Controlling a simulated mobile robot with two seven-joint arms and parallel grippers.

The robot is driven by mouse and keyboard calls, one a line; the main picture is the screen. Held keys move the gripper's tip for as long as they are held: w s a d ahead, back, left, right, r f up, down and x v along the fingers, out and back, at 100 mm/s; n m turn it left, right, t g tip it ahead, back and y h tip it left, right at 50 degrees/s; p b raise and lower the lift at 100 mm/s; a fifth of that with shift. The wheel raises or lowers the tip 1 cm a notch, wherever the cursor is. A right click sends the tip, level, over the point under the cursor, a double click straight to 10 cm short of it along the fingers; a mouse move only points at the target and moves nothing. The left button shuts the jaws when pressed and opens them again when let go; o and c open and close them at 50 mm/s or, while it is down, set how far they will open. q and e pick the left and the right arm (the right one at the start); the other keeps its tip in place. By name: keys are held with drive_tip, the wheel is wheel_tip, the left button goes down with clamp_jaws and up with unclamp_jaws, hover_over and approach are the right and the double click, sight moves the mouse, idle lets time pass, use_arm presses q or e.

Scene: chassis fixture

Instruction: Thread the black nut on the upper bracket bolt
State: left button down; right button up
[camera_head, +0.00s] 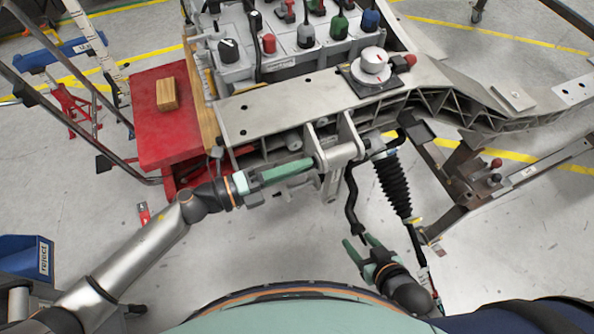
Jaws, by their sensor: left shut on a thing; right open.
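The upper bracket (349,131) is a pair of pale metal plates on the near side of the chassis beam, with a metal cylinder (344,153) across it. My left gripper (312,164) comes in from the left with its green fingers closed, their tips at the left side of the bracket. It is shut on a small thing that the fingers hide. I cannot make out the black nut or the bolt thread at this size. My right gripper (357,239) is open below the bracket, by the lower end of a black hose (352,200).
A ribbed black bellows (393,185) hangs right of the bracket. The metal chassis beam (285,108) runs behind it. A red table (158,120) with a wooden block (167,94) stands at left, and a grey tool tray (285,60) behind. Floor in front is clear.

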use_arm(q)
drive_tip(key=shift+a+f, duration=0.1)
drive_tip(key=shift+a, duration=0.05)
drive_tip(key=shift+f+m+b, duration=0.2)
drive_tip(key=shift+m+b, duration=0.15)
drive_tip(key=shift+m, duration=0.15)
drive_tip(key=c, duration=1)
unclamp_jaws()
drive_tip(key=shift+r, duration=0.25)
drive_tip(key=o, duration=0.3)
drive_tip(key=shift+b+v, duration=0.3)
drive_tip(key=shift+v, duration=4.2)
drive_tip(key=shift+s, duration=0.15)
